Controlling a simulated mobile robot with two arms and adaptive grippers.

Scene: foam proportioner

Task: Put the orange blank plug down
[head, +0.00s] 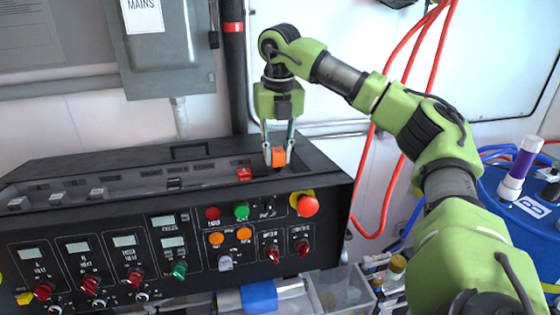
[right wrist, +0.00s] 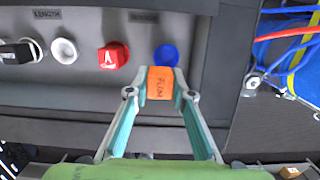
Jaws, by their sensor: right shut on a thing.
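The orange blank plug (head: 278,157) is between the fingertips of my right gripper (head: 277,148), which is shut on it. In the head view it is over the rear right part of the black console's top (head: 130,165). In the right wrist view the plug (right wrist: 160,83) shows as an orange block with small dark lettering, gripped between two teal fingers. I cannot tell whether it touches the surface below. A round blue spot (right wrist: 166,55) shows just beyond the plug in that view. My left gripper is not in view.
A red plug (right wrist: 113,56), a white round part (right wrist: 64,50) and a black plug (right wrist: 18,53) stand in a row left of the blue spot. The console's front has knobs and a red button (head: 307,205). A blue drum (head: 530,205) with hoses stands at right.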

